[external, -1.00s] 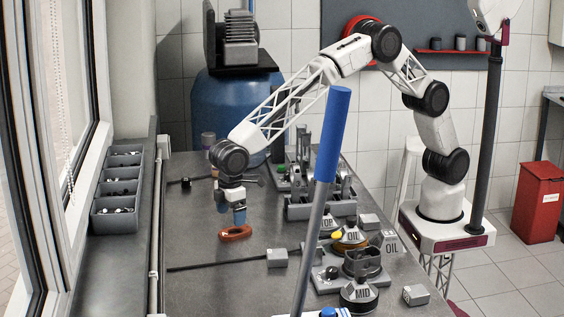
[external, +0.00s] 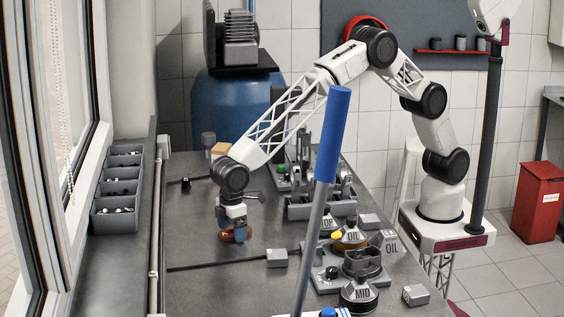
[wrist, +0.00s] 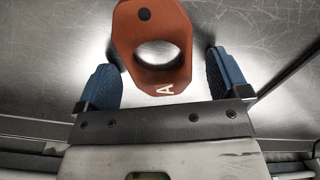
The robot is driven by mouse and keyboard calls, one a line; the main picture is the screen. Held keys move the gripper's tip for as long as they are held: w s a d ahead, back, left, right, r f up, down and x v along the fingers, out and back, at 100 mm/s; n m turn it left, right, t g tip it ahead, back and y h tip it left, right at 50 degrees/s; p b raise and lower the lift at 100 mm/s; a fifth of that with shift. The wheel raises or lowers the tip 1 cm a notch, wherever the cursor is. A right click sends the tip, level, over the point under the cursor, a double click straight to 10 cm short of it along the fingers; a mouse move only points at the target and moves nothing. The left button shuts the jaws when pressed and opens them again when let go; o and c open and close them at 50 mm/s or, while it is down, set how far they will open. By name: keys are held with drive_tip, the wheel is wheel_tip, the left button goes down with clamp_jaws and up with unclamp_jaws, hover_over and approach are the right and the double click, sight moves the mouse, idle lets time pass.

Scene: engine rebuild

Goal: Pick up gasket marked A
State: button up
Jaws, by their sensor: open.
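The gasket marked A (wrist: 177,72) is an orange-brown plate with a large round hole, a dark dot at one end and a white letter A at the other. In the wrist view its lettered end lies between the two blue fingers of my gripper (wrist: 164,82), with a gap on both sides. In the external view the gasket (external: 228,237) lies on the metal bench, partly hidden behind my gripper (external: 238,238). My gripper is open and low, close to the bench top. Whether the fingertips touch the bench cannot be told.
A thin dark rod (external: 215,264) lies on the bench, leading to a small grey block (external: 277,258). A grey compartment bin (external: 118,190) stands at the left. Bare bench surrounds the gasket.

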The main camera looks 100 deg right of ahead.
idle(0.5)
drive_tip(key=c, duration=1)
drive_tip(key=shift+r, duration=0.1)
drive_tip(key=shift+r, duration=4.9)
